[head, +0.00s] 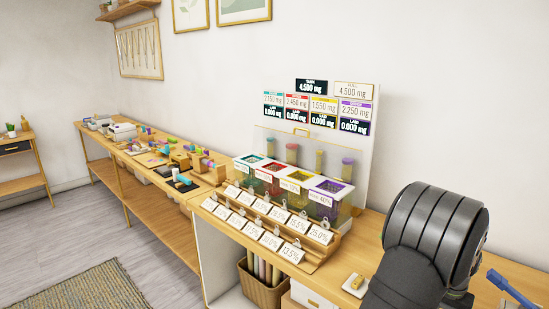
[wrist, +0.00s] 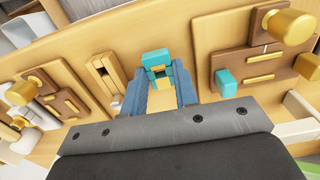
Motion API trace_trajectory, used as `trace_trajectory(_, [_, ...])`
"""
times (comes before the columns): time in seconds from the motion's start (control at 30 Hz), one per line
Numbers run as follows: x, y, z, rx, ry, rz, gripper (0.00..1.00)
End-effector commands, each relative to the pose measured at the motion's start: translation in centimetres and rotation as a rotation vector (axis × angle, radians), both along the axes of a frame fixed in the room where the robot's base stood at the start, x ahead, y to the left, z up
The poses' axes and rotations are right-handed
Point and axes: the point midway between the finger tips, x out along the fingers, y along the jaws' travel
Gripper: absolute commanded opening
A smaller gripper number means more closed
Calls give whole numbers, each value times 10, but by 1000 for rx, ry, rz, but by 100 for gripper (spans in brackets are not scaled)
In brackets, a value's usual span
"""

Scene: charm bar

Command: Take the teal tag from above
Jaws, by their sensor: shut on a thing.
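The teal tag (wrist: 155,56) shows at the upper middle of the wrist view, with a gold-coloured part at its centre. My gripper (wrist: 162,72) has its two blue fingers on either side of it and is shut on it. The lower part of the tag lies between the fingers, and their contact faces are hidden. I cannot tell whether the tag still touches the wooden surface below. In the head view the tag is not visible, and my dark arm fills the lower right.
A teal block (wrist: 226,83) lies right of my gripper, by a brown board (wrist: 262,50) with gold knobs. A wooden holder (wrist: 104,75) stands close on the left. In the head view, a rack of percentage cards (head: 265,225) fronts several coloured-lid bins on the counter.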

Motion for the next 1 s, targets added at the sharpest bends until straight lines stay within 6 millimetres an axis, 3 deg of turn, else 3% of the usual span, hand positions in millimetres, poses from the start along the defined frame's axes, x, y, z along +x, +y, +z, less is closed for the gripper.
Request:
trace_trajectory(0.63, [0, 0, 39, -1, -1, 0, 10])
trace_trajectory(1.0, [0, 0, 44, 0, 0, 0, 10])
